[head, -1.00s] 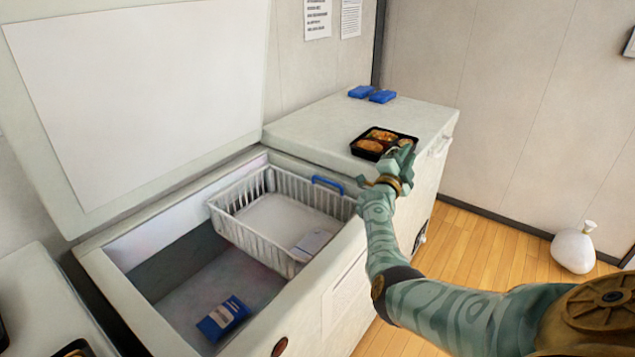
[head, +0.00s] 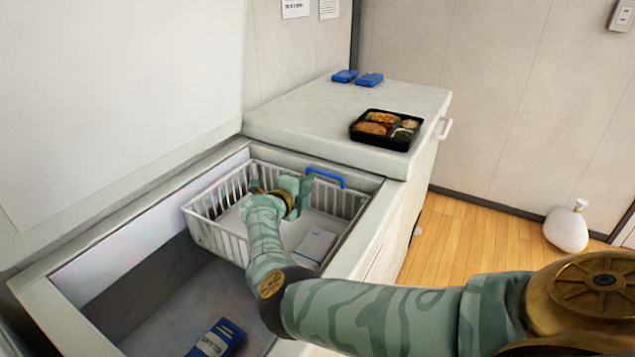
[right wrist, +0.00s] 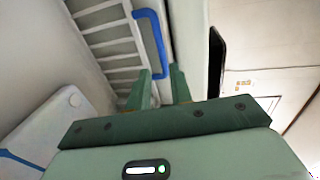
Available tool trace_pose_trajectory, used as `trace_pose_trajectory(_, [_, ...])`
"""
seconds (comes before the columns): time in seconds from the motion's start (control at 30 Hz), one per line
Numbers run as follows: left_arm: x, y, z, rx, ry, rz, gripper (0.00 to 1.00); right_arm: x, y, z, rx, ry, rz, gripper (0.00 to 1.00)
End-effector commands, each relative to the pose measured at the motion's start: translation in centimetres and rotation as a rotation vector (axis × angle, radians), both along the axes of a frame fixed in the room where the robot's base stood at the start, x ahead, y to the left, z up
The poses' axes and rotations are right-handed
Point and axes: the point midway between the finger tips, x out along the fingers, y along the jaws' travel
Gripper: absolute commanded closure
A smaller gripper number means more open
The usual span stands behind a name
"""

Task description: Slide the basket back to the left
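The white wire basket (head: 213,238) sits in the far right part of the open chest freezer (head: 47,310). Its blue handle (head: 326,177) stands on the far right side of the rim. My right gripper (head: 297,192) is over the basket, just left of the handle in the head view. In the right wrist view, its two fingers (right wrist: 161,88) are apart with nothing between them, and the blue handle (right wrist: 152,42) lies just beyond the fingertips. A pale flat pack (head: 316,244) lies in the basket. My left gripper is not in view.
A blue pack (head: 217,338) lies on the freezer floor left of the basket, where the space is open. A bento tray (head: 387,143) and two blue packs (head: 344,76) are on the closed lid (head: 300,120). My right forearm crosses the freezer's front edge.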

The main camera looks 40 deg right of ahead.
Motion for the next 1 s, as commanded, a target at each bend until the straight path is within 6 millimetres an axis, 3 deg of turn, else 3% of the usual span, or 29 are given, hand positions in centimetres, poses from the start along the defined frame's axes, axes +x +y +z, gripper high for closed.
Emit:
trace_pose_trajectory(0.03, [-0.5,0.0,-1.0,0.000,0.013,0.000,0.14,0.4,-1.4,-1.1,0.000,0.005,-0.003,0.78])
trace_pose_trajectory(0.13, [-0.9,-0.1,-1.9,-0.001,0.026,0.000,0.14,1.0,-3.6,-1.6,0.000,0.005,-0.003,0.78])
trace_pose_trajectory(0.2, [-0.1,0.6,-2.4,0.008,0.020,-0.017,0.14,1.4,-5.0,-1.8,-0.001,0.004,-0.002,0.78])
trace_pose_trajectory(0.4, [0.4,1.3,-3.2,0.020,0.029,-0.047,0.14,2.1,-7.4,-2.0,-0.001,0.003,0.000,0.78])
trace_pose_trajectory(0.77, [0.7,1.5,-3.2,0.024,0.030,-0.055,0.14,2.3,-8.0,-1.6,0.000,0.000,0.000,0.78])
trace_pose_trajectory(0.87, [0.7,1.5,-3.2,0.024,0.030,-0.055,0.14,2.3,-8.0,-1.6,0.000,0.000,0.000,1.00])
trace_pose_trajectory(1.0, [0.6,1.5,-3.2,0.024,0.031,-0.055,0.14,2.3,-7.9,-1.7,0.000,0.001,0.000,1.00])
